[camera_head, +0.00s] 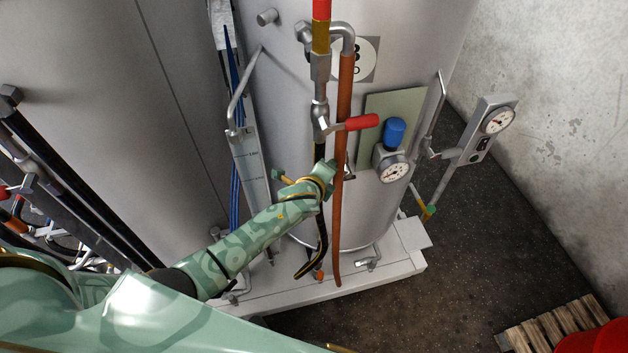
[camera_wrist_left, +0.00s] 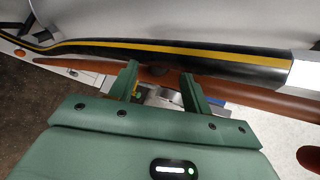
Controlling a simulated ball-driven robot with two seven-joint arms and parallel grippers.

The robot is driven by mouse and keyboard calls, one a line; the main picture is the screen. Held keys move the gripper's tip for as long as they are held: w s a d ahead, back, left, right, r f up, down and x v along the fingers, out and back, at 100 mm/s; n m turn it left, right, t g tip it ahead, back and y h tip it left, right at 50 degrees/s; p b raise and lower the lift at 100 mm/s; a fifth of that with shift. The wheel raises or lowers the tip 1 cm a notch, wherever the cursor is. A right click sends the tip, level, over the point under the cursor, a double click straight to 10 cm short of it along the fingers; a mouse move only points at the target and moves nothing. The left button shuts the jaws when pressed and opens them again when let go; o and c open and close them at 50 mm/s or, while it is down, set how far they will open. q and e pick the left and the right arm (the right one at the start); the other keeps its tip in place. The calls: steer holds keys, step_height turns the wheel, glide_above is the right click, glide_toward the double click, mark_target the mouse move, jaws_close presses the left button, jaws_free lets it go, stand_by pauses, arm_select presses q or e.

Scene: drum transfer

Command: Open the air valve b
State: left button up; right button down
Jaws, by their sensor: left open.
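My left gripper (camera_head: 328,172) reaches in front of the grey tank, beside the upright copper-brown pipe (camera_head: 344,215). In the left wrist view its two fingers (camera_wrist_left: 160,74) are apart. The brown pipe (camera_wrist_left: 85,66) and a black hose with a yellow stripe (camera_wrist_left: 150,48) cross in front of the fingertips; contact cannot be told. A metal fitting (camera_wrist_left: 155,96) shows partly between the fingers. A valve with a red lever (camera_head: 358,123) sits above the gripper on the pipework. Which valve is air valve b is not readable. My right gripper is out of view.
A blue-capped gauge (camera_head: 392,160) sits right of the pipe, and another gauge on a post (camera_head: 487,130) stands further right. Metal brackets stick out from the tank. Black pipes (camera_head: 70,180) run at left. A wooden pallet (camera_head: 560,325) lies bottom right. Floor before the tank is clear.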

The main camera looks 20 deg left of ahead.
arm_select(q)
steer(key=p+v, duration=0.1)
steer(key=v, duration=1)
steer(key=shift+s, duration=0.3)
steer(key=shift+a+r, duration=0.1)
